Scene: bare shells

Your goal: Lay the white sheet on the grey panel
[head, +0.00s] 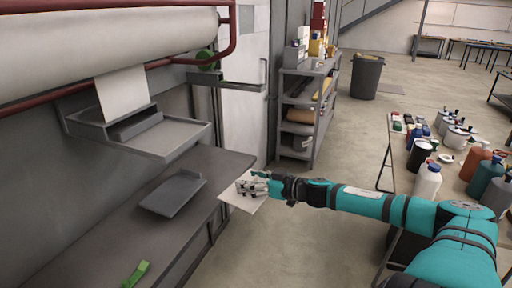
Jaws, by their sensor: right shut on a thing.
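My right gripper (256,186) is shut on the white sheet (241,204), which hangs out below and to the left of the fingers. The sheet is just past the right edge of the dark workbench, apparently above the floor. A flat grey piece with a raised far edge (172,194), which looks like the grey panel, lies on the bench to the left of the gripper, apart from the sheet. My left gripper is not in view.
The dark bench (95,233) has a green object (136,274) near its front. Above it, a grey wall tray (190,139) sits under a big roll (110,45) with white paper (122,94) hanging down. A shelf (308,110) stands behind; a cluttered table (392,150) is at right.

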